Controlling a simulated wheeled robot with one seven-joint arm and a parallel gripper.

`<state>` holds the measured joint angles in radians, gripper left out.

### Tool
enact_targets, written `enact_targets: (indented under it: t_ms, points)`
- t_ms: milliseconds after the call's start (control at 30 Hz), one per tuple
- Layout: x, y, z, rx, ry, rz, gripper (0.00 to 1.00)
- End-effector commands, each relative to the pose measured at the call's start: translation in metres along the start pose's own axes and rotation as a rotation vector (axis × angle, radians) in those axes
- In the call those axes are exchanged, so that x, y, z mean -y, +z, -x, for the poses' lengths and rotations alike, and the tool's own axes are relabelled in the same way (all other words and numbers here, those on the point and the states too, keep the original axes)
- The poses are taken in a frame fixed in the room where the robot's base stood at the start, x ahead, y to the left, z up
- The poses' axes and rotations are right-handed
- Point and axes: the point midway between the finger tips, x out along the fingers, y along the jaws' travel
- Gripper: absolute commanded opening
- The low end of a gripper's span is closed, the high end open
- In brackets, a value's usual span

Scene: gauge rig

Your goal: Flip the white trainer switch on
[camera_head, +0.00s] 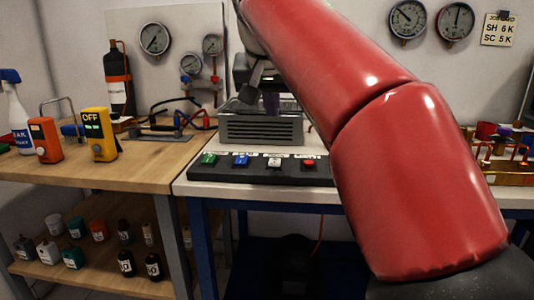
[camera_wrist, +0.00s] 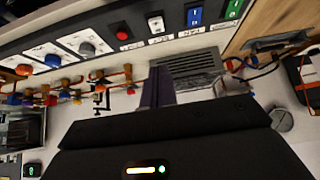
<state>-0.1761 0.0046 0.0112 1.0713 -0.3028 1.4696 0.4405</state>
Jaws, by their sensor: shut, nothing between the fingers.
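A dark switch panel (camera_head: 235,176) lies along the front edge of the white bench, with green, blue, white and red switches in a row. The white switch (camera_head: 274,162) sits between the blue switch (camera_head: 241,160) and the red one (camera_head: 309,164). In the wrist view the white switch (camera_wrist: 156,24) shows near the top, on the dark panel. I cannot tell the switch's position.
The grey vented unit (camera_head: 262,130) stands just behind the panel. Pipework with coloured valve knobs (camera_head: 500,150) is at the right. A yellow meter (camera_head: 99,135) and an orange meter (camera_head: 45,140) stand on the wooden bench (camera_head: 150,165). My red arm hides the middle right.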

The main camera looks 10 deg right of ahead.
Motion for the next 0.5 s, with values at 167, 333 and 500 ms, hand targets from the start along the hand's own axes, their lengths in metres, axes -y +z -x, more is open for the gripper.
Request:
enact_targets:
  t_ms: [167,333,500]
  points:
    - [0.0,0.0,-0.001,0.0,0.0,0.001,0.0]
    - [0.0,0.002,-0.018,0.002,0.001,0.002,0.0]
    - [-0.001,0.002,-0.052,0.003,0.002,0.002,0.0]
